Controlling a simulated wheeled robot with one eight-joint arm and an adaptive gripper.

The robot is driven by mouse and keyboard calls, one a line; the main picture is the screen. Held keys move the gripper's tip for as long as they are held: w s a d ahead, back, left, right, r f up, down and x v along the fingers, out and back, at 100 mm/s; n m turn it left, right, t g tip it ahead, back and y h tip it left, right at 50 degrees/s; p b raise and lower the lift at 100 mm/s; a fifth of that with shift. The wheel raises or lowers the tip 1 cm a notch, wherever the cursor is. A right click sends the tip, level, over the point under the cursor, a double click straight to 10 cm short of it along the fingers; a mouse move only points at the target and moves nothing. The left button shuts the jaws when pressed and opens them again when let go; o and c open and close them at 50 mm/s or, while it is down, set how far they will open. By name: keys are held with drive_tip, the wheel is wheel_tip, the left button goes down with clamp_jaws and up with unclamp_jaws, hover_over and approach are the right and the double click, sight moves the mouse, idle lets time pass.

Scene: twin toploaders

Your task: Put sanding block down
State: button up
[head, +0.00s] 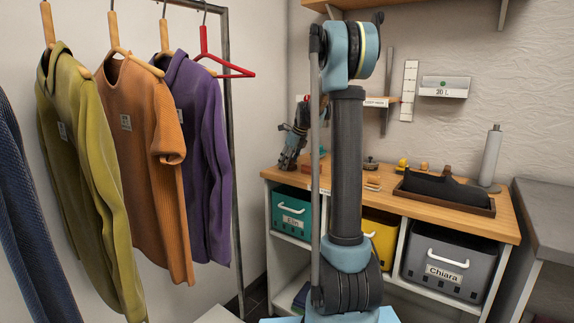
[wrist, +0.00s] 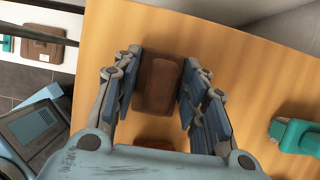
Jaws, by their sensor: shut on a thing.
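The sanding block appears to be the brown block (wrist: 158,88) between my fingers in the wrist view. My gripper (wrist: 161,76) is shut on it, with a finger along each long side. The wooden benchtop (wrist: 118,55) shows beneath and around the block; I cannot tell whether the block touches it. In the head view my gripper (head: 291,150) is small, pointing down over the left end of the bench (head: 448,213), partly behind my arm. The block cannot be made out there.
A second brown piece (wrist: 155,143) shows near my palm. A green object (wrist: 297,136) lies to the right. In the head view a tray (head: 480,207) with a dark tool and a grey cylinder (head: 490,157) stand at the bench's right. Garments hang on a rack (head: 229,100) at left.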

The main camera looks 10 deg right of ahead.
drive_tip(key=shift+f, duration=0.15)
drive_tip(key=o, duration=1)
drive_tip(key=shift+f, duration=0.2)
drive_tip(key=shift+o, duration=0.2)
drive_tip(key=shift+r, duration=0.1)
